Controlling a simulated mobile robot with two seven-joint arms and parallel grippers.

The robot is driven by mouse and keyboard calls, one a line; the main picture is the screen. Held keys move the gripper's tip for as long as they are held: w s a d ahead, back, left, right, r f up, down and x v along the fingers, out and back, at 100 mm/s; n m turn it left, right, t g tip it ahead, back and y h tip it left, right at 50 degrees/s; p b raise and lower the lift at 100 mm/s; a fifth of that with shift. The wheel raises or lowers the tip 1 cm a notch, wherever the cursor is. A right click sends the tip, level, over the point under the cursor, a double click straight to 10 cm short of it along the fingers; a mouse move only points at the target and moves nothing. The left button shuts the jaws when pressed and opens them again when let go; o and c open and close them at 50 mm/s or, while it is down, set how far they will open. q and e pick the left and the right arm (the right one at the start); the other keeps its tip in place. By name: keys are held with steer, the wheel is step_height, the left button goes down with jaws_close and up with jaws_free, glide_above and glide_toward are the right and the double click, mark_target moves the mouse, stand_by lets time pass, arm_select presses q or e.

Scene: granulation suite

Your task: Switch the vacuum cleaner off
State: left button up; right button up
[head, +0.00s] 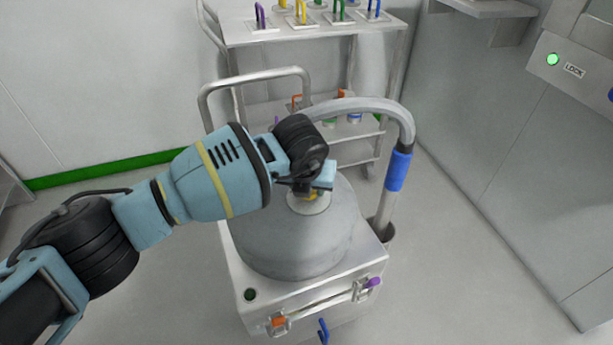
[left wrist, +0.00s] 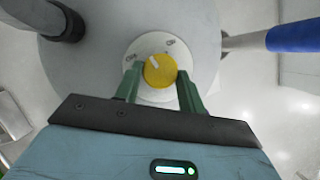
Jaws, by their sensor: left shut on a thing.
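The vacuum cleaner (head: 295,245) is a grey rounded drum on a pale box-shaped base, standing on the floor. On top of its drum is a yellow round knob (left wrist: 160,71) with a white pointer mark, set on a white plate (left wrist: 151,96). In the left wrist view the pointer is toward the upper left, near one of two small markings on the plate. My left gripper (left wrist: 157,80) has its green fingers on either side of the knob and is shut on it. In the head view my left gripper (head: 318,188) hides most of the knob. My right gripper is not in view.
A grey hose (head: 360,104) with a blue cuff (head: 398,171) arches at the drum's right. A metal push handle (head: 252,77) rises behind. A shelf cart (head: 300,32) with coloured handles stands at the back. A green-lit LOCK panel (head: 570,68) is on the right wall.

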arm_select(q)
steer(key=n+p, duration=0.1)
steer(key=n+y, duration=0.1)
steer(key=n, duration=0.1)
steer(key=shift+d+r+n+p, duration=0.1)
steer(key=shift+d+n+p, duration=0.1)
steer(key=shift+n+p, duration=0.15)
steer(key=shift+d+n+y+p, duration=0.1)
steer(key=shift+n+y+p, duration=0.25)
steer(key=shift+n+y, duration=0.75)
steer(key=shift+n+h, duration=0.3)
steer(key=shift+n, duration=0.15)
steer(key=shift+g, duration=0.3)
steer(key=o, duration=1)
steer(key=shift+c, duration=0.2)
